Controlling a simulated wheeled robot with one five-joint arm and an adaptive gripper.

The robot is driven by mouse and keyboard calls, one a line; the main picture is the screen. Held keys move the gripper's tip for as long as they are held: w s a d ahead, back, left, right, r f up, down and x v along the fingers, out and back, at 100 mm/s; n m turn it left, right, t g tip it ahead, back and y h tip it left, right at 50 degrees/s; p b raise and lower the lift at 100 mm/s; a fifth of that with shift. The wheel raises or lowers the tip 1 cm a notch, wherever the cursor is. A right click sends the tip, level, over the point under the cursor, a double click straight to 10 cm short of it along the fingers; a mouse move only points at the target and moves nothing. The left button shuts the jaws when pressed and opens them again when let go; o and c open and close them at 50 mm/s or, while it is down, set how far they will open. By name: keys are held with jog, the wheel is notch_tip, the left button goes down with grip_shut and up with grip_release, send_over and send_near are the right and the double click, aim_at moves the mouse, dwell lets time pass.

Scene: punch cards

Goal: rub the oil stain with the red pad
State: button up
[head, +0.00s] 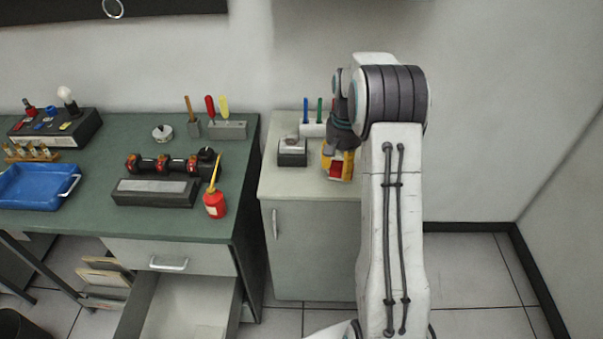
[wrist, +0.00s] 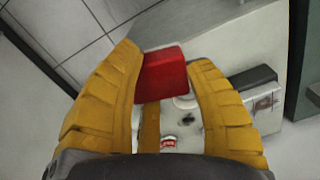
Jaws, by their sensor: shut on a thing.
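My gripper (head: 347,160) has yellow fingers and hangs over the pale cabinet top (head: 285,180), right of its middle. It is shut on the red pad (head: 335,170), whose red face shows between the fingers. In the wrist view the red pad (wrist: 163,75) sits between the fingertips. A small dark spot (wrist: 188,119) shows on a whitish surface behind the fingers; I cannot tell whether it is the oil stain. No stain is clear in the head view. I cannot tell whether the pad touches the cabinet top.
A small dark box with a light top (head: 292,151) stands left of my gripper. A white holder (head: 313,129) with blue and green tools stands behind. The green bench (head: 90,212) on the left bears a red oil can (head: 214,204) and a blue tray (head: 38,188). A drawer (head: 185,305) is open.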

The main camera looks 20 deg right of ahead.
jog(key=s+d+m, duration=0.6)
jog(key=d, duration=0.7)
jog(key=shift+d+r, duration=0.15)
jog(key=shift+r, duration=0.1)
